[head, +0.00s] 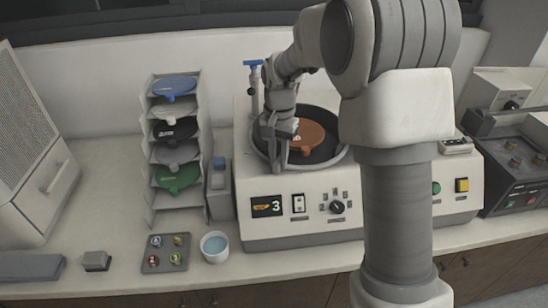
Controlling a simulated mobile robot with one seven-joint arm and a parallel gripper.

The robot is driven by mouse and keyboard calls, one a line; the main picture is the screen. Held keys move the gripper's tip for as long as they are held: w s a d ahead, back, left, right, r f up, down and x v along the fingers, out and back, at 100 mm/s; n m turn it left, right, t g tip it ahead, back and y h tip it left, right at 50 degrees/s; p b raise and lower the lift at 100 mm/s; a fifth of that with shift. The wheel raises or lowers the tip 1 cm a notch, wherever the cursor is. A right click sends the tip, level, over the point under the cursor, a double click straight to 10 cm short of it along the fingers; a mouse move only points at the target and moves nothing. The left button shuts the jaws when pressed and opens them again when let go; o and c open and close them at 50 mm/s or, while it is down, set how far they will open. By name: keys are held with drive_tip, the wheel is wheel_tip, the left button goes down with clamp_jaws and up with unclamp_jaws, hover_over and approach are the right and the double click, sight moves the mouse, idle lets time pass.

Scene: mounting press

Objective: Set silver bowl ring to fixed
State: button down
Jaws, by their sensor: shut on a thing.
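The silver bowl ring (258,152) is the grey rim around the dark round bowl on top of the white machine (300,232). My gripper (284,166) reaches down from above at the front left of the bowl. It is shut at the rim there, and its fingers and wrist hide part of the ring. The exact contact is too small to see clearly. A copper-coloured disc (312,137) lies inside the bowl. No mark showing the ring's setting is readable.
The front panel has a display (267,206) reading 3, a white switch (298,203) and a black knob (337,207). A rack of coloured discs (177,180) and a water cup (214,246) stand left.

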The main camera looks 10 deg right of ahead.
drive_tip(key=shift+d, duration=0.15)
drive_tip(key=c, duration=0.8)
unclamp_jaws()
drive_tip(key=shift+o, duration=0.2)
wheel_tip(320, 180, up, 18)
drive_tip(key=shift+f+p, duration=0.25)
drive_tip(key=shift+p, duration=0.05)
